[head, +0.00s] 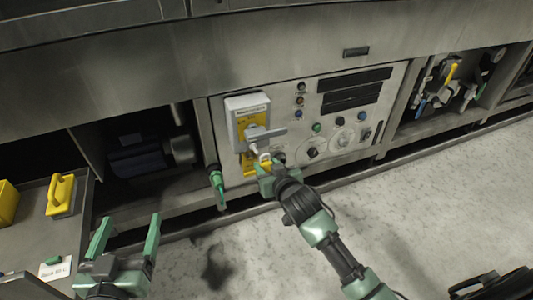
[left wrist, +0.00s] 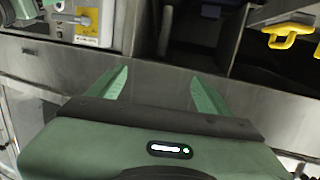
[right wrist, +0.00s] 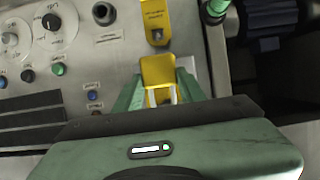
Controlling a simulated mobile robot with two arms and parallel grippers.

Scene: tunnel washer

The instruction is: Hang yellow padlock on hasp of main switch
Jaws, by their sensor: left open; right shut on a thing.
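The main switch (head: 247,108) is a grey box with a yellow plate and a grey lever handle, on the left of the control panel. My right gripper (head: 265,166) is just below the handle. In the right wrist view it is shut on the yellow padlock (right wrist: 158,70), with pale shackle legs showing between the fingers. A yellow hasp tab (right wrist: 155,18) with a hole lies just beyond the padlock; a small gap shows between them in the picture. Whether the shackle passes through the hole cannot be told. My left gripper (head: 126,236) is open and empty, low at the left.
A cart or bench at the left carries a yellow-handled block (head: 61,195) and a small white label card (head: 55,268). A green-handled tool or nozzle (head: 217,185) hangs left of the panel. Knobs and buttons (head: 313,152) sit right of the switch. The floor in front is open.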

